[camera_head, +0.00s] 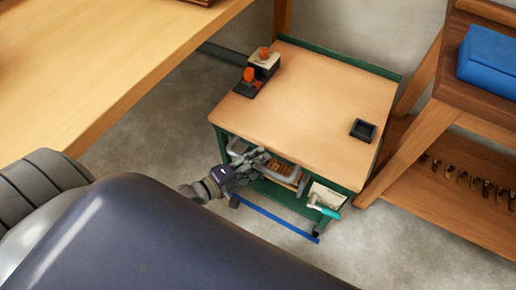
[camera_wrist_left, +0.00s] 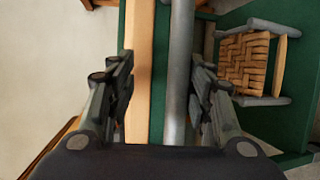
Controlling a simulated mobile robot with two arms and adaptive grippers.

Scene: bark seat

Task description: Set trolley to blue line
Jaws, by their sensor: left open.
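The trolley (camera_head: 310,105) has a wooden top and a green frame, and stands on the floor between the bench and a rack. A blue line (camera_head: 275,219) lies on the floor along its near side. My left gripper (camera_head: 268,165) is at the trolley's near edge. In the left wrist view my left gripper (camera_wrist_left: 163,75) is open, its fingers on either side of the wooden top edge (camera_wrist_left: 139,60) and a grey handle bar (camera_wrist_left: 177,70). I cannot tell whether the fingers touch them. My right gripper is not in view.
On the trolley are a black-and-orange tool (camera_head: 251,82), a pale block (camera_head: 263,65) and a small black tray (camera_head: 363,130). A teal-handled part (camera_head: 323,208) is at its near right corner. A wooden bench (camera_head: 110,60) is left; a rack with a blue bundle (camera_head: 489,60) is right.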

